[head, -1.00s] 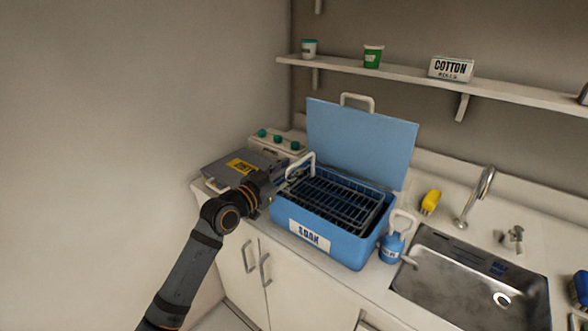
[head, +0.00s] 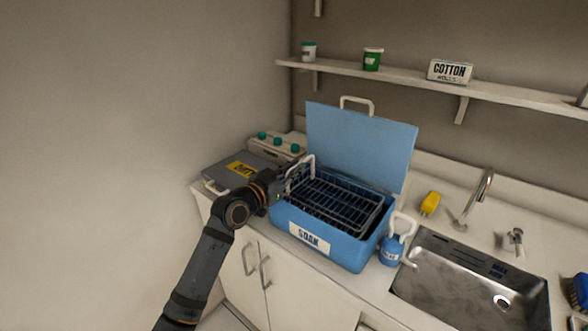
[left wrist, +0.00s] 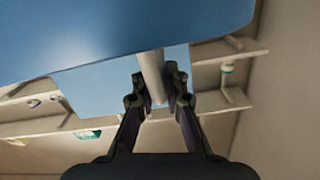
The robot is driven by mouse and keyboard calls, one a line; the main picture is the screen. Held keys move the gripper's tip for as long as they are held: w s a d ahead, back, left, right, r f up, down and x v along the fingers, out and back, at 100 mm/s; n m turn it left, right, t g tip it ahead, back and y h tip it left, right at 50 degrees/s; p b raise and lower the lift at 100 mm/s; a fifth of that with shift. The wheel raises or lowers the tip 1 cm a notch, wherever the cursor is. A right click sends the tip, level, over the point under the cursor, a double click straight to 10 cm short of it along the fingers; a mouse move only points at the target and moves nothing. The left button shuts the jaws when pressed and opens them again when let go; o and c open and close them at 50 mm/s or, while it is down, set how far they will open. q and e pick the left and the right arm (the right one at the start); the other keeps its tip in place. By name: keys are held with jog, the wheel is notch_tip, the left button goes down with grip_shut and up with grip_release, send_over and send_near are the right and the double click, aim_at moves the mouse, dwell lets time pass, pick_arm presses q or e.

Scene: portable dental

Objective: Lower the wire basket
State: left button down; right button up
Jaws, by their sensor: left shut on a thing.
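A dark wire basket (head: 335,203) sits in the opening of the blue box (head: 335,250) labelled SOAK, its top near the rim. How deep it hangs is hard to tell. A white loop handle (head: 305,160) rises at its left end, and another white loop (head: 402,222) shows at the box's right end. My left gripper (head: 289,184) is at the left handle. In the left wrist view, the fingers (left wrist: 158,92) are shut on a pale bar (left wrist: 150,64), the handle. The blue lid (head: 362,147) stands open behind. My right gripper is not in view.
A grey case (head: 225,170) with a yellow label and a unit with teal knobs (head: 277,148) are at the left. A blue bottle (head: 391,251), yellow brush (head: 430,203) and sink (head: 470,285) are at the right. A shelf (head: 400,78) runs above.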

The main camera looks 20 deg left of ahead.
aim_at(293, 193)
pick_arm(q)
notch_tip(293, 193, down, 4)
jog(key=b, duration=0.4)
jog(key=shift+f, duration=0.25)
jog(key=shift+r, duration=0.15)
jog(key=c, duration=1.4)
grip_release()
jog(key=shift+r, duration=0.1)
jog(key=shift+s+a, duration=0.1)
jog(key=shift+s, duration=0.05)
jog(key=v, duration=0.6)
jog(key=shift+s+a, duration=0.1)
jog(key=shift+s, duration=0.5)
